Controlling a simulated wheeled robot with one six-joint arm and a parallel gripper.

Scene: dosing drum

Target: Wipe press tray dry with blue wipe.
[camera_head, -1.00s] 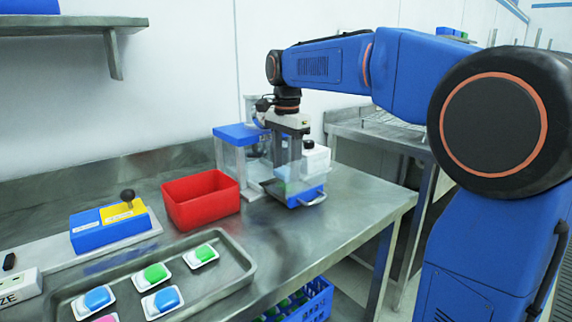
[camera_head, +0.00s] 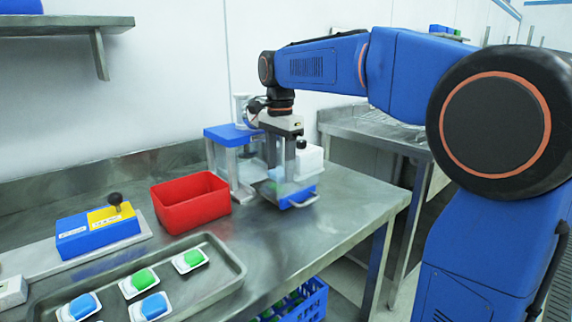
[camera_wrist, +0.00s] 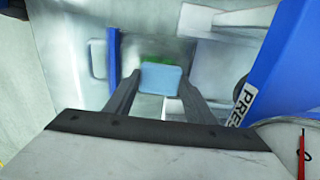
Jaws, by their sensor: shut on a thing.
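My gripper (camera_wrist: 160,90) is shut on the light blue wipe (camera_wrist: 160,77), which shows between its fingertips. The press tray has a blue front with a pale handle (camera_head: 298,197) at the lower right of the press. In the wrist view, the tray's blue front (camera_wrist: 113,65) lies just left of the wipe. My gripper is low over the tray in the head view (camera_head: 277,176). A green patch (camera_wrist: 158,60) shows at the wipe's far edge; I cannot tell what it is. The wipe hides the tray surface under it, and whether it touches is unclear.
The blue-topped press (camera_head: 233,133) stands close left of my gripper, with clear walls. A white box (camera_head: 310,160) stands behind the tray. A red bin (camera_head: 192,203) and a metal tray (camera_head: 222,289) with several pods lie left. Bare bench (camera_head: 352,197) lies right.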

